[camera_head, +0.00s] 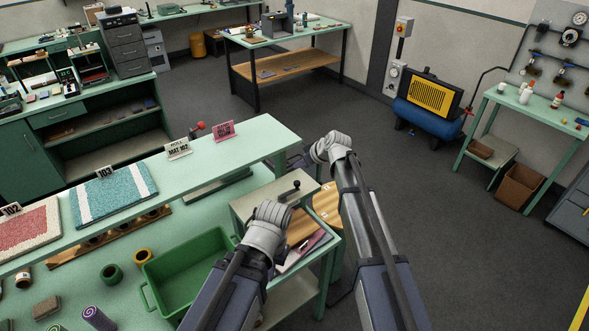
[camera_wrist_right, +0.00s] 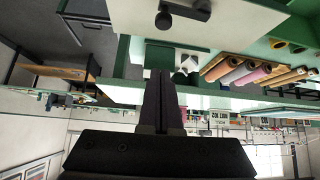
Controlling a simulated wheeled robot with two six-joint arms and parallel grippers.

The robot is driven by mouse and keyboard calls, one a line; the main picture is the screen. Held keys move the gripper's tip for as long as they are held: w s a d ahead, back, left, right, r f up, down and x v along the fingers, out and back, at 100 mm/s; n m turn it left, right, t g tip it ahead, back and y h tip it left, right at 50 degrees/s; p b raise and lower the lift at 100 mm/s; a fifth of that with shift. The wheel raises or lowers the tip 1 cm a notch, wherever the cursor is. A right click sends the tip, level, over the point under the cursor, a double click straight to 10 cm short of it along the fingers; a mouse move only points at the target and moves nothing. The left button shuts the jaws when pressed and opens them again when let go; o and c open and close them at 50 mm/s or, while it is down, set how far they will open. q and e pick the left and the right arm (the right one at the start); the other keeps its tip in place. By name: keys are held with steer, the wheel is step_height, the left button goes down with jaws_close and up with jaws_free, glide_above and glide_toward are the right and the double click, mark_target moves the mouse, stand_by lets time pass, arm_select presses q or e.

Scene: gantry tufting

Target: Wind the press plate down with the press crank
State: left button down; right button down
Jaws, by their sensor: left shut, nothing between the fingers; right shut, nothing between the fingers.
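The press crank (camera_head: 290,190), a dark arm with a round knob, sits on the pale top of the press (camera_head: 250,203) at the bench's right end. In the right wrist view, which looks upside down, the crank (camera_wrist_right: 185,10) is at the top edge over the pale press top (camera_wrist_right: 232,28). The press plate cannot be made out. My left gripper (camera_head: 270,212) is just in front of the crank, seemingly apart from it; its fingertips are hidden. My right gripper (camera_head: 325,146) is beyond and right of the crank; its fingers (camera_wrist_right: 165,90) are together and empty.
A green bin (camera_head: 188,262) stands left of my left gripper. A raised green shelf (camera_head: 262,135) behind it carries rug samples (camera_head: 112,195) and small signs (camera_head: 224,131). Open floor (camera_head: 430,220) is to the right.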

mark_target(297, 182)
steer(key=b+x, duration=0.4)
steer(key=x, duration=0.1)
steer(key=b+x, duration=0.3)
steer(key=x, duration=0.2)
steer(key=shift+d+f+b, duration=0.15)
steer(key=shift+f+b, duration=0.2)
steer(key=shift+b, duration=0.05)
steer(key=s+d, duration=0.2)
steer(key=s, duration=0.1)
steer(key=shift+d+r, duration=0.15)
steer(key=shift+d, duration=0.1)
steer(key=shift+s+d, duration=0.1)
steer(key=shift+s, duration=0.1)
steer(key=shift+w, duration=0.15)
steer(key=shift+d+m, duration=0.1)
steer(key=shift+m, duration=0.2)
steer(key=shift+s+d+m+h, duration=0.1)
steer(key=shift+s+m+h, duration=0.2)
steer(key=shift+s+h, duration=0.1)
